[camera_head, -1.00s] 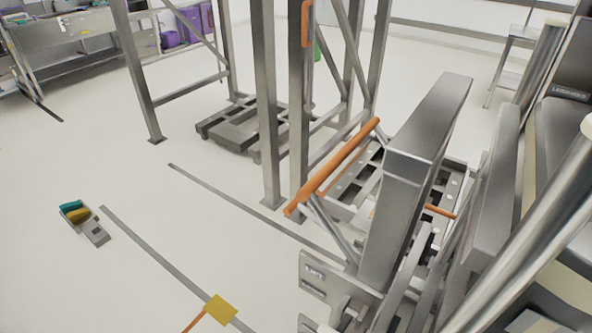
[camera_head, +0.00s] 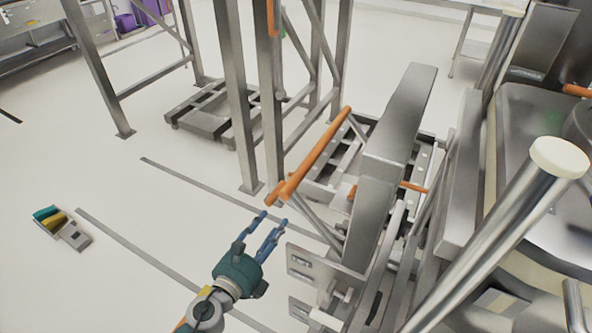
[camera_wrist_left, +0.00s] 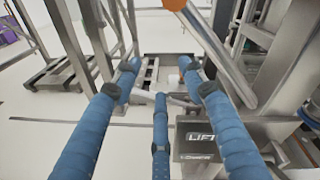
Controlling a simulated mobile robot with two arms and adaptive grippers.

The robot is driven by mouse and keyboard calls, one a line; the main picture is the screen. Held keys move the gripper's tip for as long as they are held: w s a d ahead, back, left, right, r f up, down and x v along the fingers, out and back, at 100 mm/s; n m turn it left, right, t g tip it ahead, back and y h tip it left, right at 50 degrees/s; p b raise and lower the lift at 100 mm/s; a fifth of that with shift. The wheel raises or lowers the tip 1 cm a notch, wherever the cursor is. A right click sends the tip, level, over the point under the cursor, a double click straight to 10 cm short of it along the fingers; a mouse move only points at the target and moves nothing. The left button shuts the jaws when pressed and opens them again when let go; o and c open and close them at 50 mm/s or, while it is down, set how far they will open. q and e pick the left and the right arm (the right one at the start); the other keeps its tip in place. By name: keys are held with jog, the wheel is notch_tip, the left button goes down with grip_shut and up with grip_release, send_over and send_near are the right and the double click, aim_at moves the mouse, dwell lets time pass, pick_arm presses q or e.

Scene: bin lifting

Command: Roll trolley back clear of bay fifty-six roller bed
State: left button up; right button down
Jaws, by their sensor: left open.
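A trolley with an orange push handle (camera_head: 318,155) and a low grey slatted deck (camera_head: 338,180) stands at centre right, partly hidden behind a steel lift column (camera_head: 395,130). My left gripper (camera_head: 266,220), teal with blue fingers, is open and empty just below the near end of the handle, apart from it. In the left wrist view the blue fingers (camera_wrist_left: 155,85) are spread, and the handle's orange end (camera_wrist_left: 174,4) shows at the top edge beyond them. My right gripper is not in view. I cannot make out a bay number or roller bed for certain.
Steel frame posts (camera_head: 236,110) stand left of the trolley. A low grey platform (camera_head: 212,112) lies behind them. A plate marked LIFT (camera_wrist_left: 203,138) is close by my left gripper. A small caddy (camera_head: 62,228) lies on the floor left. Floor between is clear.

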aim_at(297, 180)
pick_arm(q)
jog(key=r+m, duration=0.1)
jog(key=r, duration=0.1)
jog(key=d+r+m+h, duration=0.1)
jog(key=r, duration=0.2)
jog(key=r+m, duration=0.2)
jog(key=r, duration=0.1)
jog(key=shift+w+d+t+p, duration=0.15)
jog(key=shift+d+t+p, duration=0.15)
jog(key=shift+d+t, duration=0.1)
jog(key=shift+w+d+r+h, duration=0.1)
jog(key=shift+w+r+h, duration=0.05)
jog(key=shift+w+h, duration=0.15)
jog(key=x, duration=1)
jog(key=shift+c, duration=0.3)
jog(key=shift+f, duration=0.2)
grip_shut()
